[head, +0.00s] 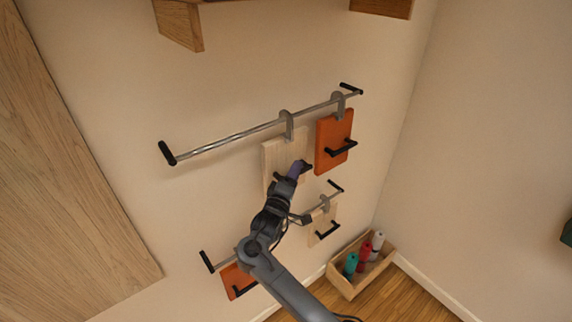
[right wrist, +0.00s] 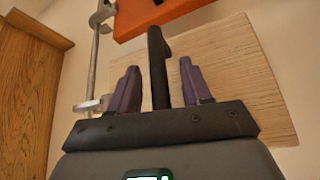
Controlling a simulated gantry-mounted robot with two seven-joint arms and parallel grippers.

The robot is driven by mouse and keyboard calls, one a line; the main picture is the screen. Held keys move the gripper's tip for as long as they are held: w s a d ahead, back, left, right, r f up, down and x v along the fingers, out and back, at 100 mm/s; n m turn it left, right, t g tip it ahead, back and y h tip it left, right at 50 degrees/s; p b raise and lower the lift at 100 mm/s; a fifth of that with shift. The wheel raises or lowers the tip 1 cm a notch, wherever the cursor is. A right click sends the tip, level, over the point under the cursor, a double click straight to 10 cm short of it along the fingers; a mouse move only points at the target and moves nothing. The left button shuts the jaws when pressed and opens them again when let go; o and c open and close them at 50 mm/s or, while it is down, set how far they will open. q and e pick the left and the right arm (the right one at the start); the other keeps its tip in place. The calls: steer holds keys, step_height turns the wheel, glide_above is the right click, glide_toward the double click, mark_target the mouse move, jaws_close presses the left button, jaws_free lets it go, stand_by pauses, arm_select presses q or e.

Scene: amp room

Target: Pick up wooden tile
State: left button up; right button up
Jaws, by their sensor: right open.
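A pale wooden tile (head: 282,152) hangs by a grey hook from the upper metal rail in the head view. My right gripper (head: 297,170) is in front of its lower part and hides some of it. In the right wrist view the wooden tile (right wrist: 240,75) lies behind the open fingers. Its black handle (right wrist: 158,70) stands between the two purple fingers (right wrist: 160,66), with a visible gap on each side. A second, smaller wooden tile (head: 317,222) hangs on the lower rail, right of my right arm. My left gripper is not in view.
An orange tile (head: 334,140) hangs close to the right on the upper rail (head: 235,137). Another orange tile (head: 231,279) hangs lower left, partly behind my arm. A wooden box (head: 345,285) with colored rolls stands on the floor. Wooden brackets (head: 180,24) jut out above.

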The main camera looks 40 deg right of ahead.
jaws_close()
steer(key=shift+r, duration=0.1)
stand_by(0.3)
steer(key=shift+r, duration=0.1)
